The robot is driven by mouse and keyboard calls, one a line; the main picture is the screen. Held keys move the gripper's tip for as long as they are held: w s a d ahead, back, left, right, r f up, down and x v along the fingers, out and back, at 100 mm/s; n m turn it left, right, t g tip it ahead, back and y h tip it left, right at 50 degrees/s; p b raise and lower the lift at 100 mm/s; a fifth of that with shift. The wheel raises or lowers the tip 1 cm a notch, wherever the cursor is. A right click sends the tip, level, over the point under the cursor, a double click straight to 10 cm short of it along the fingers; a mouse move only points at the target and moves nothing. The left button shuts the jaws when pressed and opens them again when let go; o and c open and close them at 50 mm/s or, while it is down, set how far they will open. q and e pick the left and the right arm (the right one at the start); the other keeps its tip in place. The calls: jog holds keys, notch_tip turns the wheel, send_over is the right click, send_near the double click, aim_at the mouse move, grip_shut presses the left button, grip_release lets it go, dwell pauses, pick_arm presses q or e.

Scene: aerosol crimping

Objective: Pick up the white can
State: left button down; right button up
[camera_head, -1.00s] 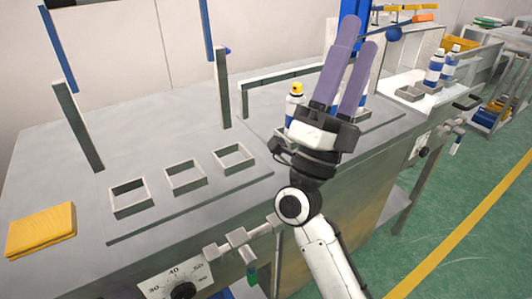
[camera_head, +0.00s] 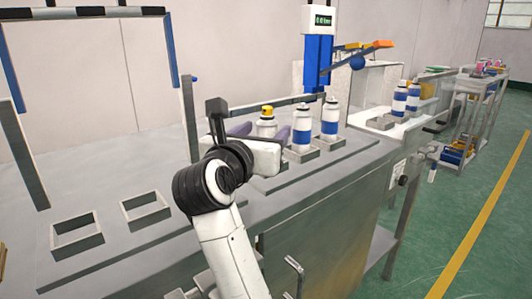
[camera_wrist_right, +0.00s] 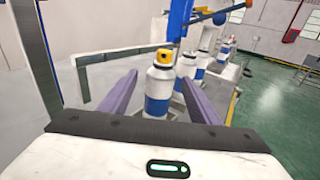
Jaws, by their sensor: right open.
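A white can with a blue band and a yellow-and-black cap (camera_head: 267,121) stands upright on the grey bench. My right gripper (camera_head: 262,133) is open and level, with its two purple fingers on either side of that can. In the right wrist view the can (camera_wrist_right: 160,84) stands between the open fingers (camera_wrist_right: 158,90). A gap shows beside it on the left; on the right the finger looks close, and I cannot tell if it touches. The can's base is hidden behind the gripper. My left gripper is not in view.
Two more white cans, a nearer one (camera_head: 302,132) and a farther one (camera_head: 330,118), stand in square holders just right of the gripper. Empty square holders (camera_head: 146,208) sit at left. A blue machine column (camera_head: 318,62) rises behind. More cans (camera_head: 399,103) stand farther back.

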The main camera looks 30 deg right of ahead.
jog(key=x, duration=0.6)
